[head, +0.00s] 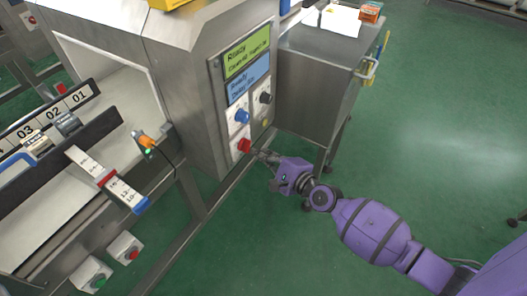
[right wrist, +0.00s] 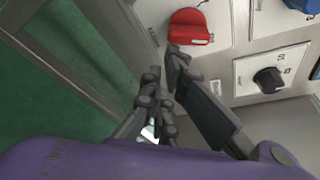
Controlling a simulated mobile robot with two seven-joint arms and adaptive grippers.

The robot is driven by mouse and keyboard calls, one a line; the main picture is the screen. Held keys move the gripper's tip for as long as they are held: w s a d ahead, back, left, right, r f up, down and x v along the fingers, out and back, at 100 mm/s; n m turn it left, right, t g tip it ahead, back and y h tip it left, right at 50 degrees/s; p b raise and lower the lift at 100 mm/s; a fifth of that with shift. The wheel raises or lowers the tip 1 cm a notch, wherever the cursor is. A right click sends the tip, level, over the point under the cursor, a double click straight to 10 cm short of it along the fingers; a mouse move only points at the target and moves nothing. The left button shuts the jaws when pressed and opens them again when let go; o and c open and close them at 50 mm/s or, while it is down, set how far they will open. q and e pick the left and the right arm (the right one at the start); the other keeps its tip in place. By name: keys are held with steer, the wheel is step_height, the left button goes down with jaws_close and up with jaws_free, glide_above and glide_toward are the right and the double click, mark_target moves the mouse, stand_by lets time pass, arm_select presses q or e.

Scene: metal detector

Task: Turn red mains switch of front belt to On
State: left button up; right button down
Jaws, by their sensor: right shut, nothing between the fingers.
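The red switch (head: 243,146) sits at the lower left of the control panel on the metal detector housing. It also shows at the top of the right wrist view (right wrist: 190,28). My right gripper (head: 262,157) is shut and empty, its fingers close to the panel just beside the red switch. In the right wrist view, its fingertips (right wrist: 164,66) are just below the switch; I cannot tell whether they touch it. The switch's On and Off markings are not readable. My left gripper is not in view.
A conveyor (head: 62,210) lies left, with green (head: 91,273) and red (head: 125,247) button boxes. A steel cabinet (head: 312,85) stands right; green floor is open beyond.

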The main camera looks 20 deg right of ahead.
steer(key=shift+s+a+f+m+g+p, duration=0.1)
steer(key=shift+a+m+g+p, duration=0.1)
steer(key=shift+m, duration=0.15)
steer(key=shift+s+a+m+g+p, duration=0.1)
steer(key=shift+m+g+p, duration=0.1)
steer(key=shift+m, duration=0.15)
steer(key=shift+f, duration=0.1)
steer(key=shift+f, duration=0.1)
